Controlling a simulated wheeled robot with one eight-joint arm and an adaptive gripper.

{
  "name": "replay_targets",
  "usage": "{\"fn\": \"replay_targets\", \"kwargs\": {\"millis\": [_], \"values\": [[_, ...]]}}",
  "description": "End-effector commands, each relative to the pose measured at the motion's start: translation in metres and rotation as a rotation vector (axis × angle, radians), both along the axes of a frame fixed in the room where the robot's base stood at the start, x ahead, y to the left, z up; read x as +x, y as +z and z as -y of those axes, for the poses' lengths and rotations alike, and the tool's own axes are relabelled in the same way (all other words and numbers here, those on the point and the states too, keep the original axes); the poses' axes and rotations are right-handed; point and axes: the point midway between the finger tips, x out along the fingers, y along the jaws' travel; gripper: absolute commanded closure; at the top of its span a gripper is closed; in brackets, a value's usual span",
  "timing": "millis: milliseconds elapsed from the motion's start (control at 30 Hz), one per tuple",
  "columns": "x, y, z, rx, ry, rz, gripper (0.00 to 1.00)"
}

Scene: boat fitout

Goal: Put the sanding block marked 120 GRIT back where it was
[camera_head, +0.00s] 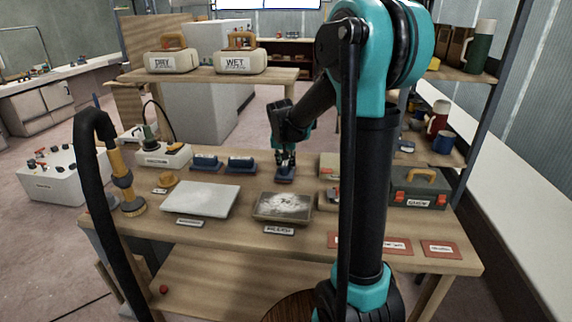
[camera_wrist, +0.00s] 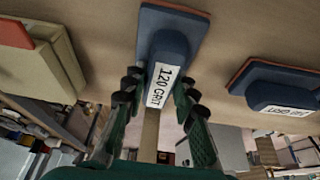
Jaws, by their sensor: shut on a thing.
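The blue sanding block marked 120 GRIT (camera_wrist: 170,52) is between the two fingers of my gripper (camera_wrist: 160,92) in the wrist view, its white label facing the camera. My gripper (camera_head: 285,163) is shut on it. In the head view the block (camera_head: 284,178) shows below the fingers at the back of the bench (camera_head: 240,222). I cannot tell whether its base touches the wood. Two similar blue blocks, a left one (camera_head: 206,162) and a right one (camera_head: 241,164), lie to its left. One of these also shows in the wrist view (camera_wrist: 277,88), its label hard to read.
A grey slab (camera_head: 201,199) and a whitened tray (camera_head: 283,206) lie in front of the block. A shelf (camera_head: 210,76) with DRY and WET caddies spans above the back.

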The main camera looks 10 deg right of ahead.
Motion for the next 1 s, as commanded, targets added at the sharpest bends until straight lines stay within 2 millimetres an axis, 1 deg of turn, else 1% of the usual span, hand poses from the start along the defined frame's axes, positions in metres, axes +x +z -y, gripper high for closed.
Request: {"fn": "replay_targets", "kwargs": {"millis": [67,433,467,600,867,1000], "values": [[0.0001,-0.0044,0.0000,0.000,0.000,0.000,1.00],[0.0001,-0.0075,0.0001,0.000,0.000,0.000,1.00],[-0.0001,-0.0072,0.0001,0.000,0.000,0.000,0.69],[0.0000,-0.0070,0.0001,0.000,0.000,0.000,0.52],[-0.0001,-0.0067,0.0001,0.000,0.000,0.000,0.52],[-0.0014,-0.0008,-0.0005,0.000,0.000,0.000,0.52]]}}
